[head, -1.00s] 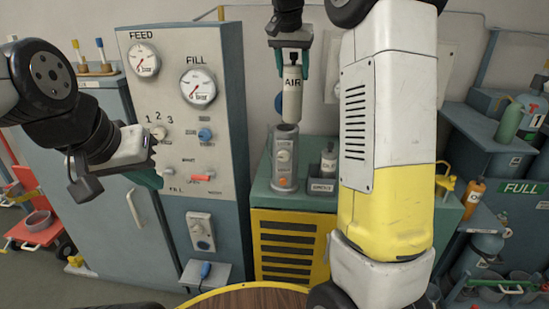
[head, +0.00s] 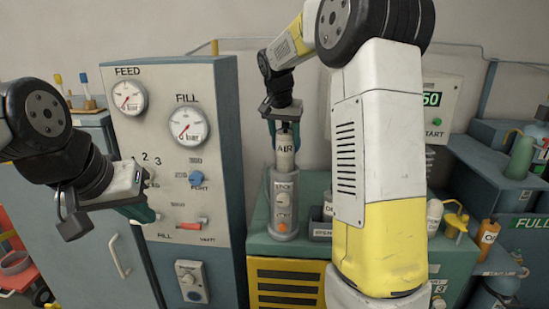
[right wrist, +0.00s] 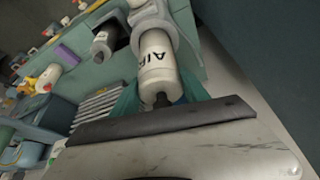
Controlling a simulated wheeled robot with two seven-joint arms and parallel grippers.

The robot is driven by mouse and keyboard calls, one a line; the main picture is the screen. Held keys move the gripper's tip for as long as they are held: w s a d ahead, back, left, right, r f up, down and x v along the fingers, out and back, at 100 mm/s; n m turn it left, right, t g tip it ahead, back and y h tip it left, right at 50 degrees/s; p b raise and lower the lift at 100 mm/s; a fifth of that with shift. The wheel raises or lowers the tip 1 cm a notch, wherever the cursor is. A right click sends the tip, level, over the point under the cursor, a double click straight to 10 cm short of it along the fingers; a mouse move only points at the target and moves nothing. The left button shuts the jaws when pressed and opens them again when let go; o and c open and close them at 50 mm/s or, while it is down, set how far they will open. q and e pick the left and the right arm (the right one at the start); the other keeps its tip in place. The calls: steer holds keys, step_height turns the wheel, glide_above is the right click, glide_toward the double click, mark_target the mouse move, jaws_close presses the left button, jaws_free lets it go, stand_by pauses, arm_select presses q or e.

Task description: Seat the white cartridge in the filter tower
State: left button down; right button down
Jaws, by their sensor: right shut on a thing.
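The white cartridge (head: 286,158), marked AIR, is upright with its lower part inside the open top of the grey filter tower (head: 283,208). My right gripper (head: 285,130) is shut on the upper part of the cartridge, from above. In the right wrist view the cartridge (right wrist: 157,62) sits between the teal fingers and enters the tower's ring (right wrist: 148,14). How deep it reaches inside is hidden. My left gripper (head: 146,212) is in front of the feed panel, away from the tower; its finger gap is not clear.
The tower stands on a teal bench top (head: 262,240) above a yellow louvred unit. The gauge panel (head: 176,150) rises to its left. A dark holder (head: 320,225) is close on its right. My right arm hides part of the bench.

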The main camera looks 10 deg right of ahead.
mark_target(285, 158)
steer(key=shift+f, duration=3.25)
steer(key=shift+f, duration=0.45)
steer(key=c, duration=0.6)
jaws_free()
steer(key=shift+o, duration=0.2)
